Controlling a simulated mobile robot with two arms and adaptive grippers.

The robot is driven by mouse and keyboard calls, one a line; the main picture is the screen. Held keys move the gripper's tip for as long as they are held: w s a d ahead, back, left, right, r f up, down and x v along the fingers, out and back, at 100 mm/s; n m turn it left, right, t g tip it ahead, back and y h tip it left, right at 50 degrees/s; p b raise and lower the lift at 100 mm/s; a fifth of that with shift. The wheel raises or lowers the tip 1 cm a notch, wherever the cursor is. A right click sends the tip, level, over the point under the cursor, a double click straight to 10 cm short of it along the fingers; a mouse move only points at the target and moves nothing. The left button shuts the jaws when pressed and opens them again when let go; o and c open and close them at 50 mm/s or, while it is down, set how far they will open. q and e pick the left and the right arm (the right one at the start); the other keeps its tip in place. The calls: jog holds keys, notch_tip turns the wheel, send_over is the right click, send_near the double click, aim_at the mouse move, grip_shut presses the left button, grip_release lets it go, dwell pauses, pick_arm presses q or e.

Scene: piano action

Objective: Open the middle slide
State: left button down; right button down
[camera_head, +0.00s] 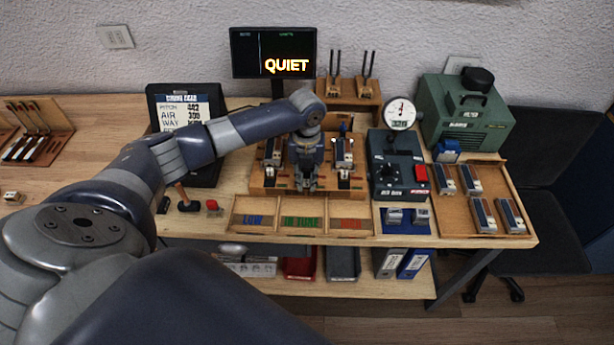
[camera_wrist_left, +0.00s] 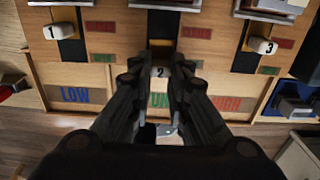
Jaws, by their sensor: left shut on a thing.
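The wooden slide board (camera_head: 262,188) stands in the middle of the bench. In the left wrist view, the middle slide has a white knob marked 2 (camera_wrist_left: 160,72). Above it runs a dark slot with a yellowish patch. My left gripper (camera_head: 306,186) reaches down over the middle of the board. In the wrist view its fingers (camera_wrist_left: 161,62) are shut on the knob marked 2, one on each side. Knob 1 (camera_wrist_left: 52,32) is at the left and knob 3 (camera_wrist_left: 262,46) at the right, both higher in the picture than knob 2. My right gripper is out of view.
In front of the board is a tray (camera_head: 303,233) with LOW, IN TUNE and HIGH sections. A dark box with a gauge (camera_head: 397,185) stands close at the right. A tablet (camera_head: 186,122) stands at the left. The screen (camera_head: 273,52) reads QUIET.

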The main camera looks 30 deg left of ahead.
pick_arm(q)
jog(key=shift+s+f, duration=0.1)
jog(key=shift+f, duration=0.1)
jog(key=c, duration=1.5)
grip_release()
jog(key=shift+r, duration=0.1)
jog(key=shift+w+r, duration=0.2)
notch_tip(320, 180, up, 12)
jog(key=shift+s+f, duration=0.1)
jog(key=shift+f, duration=0.1)
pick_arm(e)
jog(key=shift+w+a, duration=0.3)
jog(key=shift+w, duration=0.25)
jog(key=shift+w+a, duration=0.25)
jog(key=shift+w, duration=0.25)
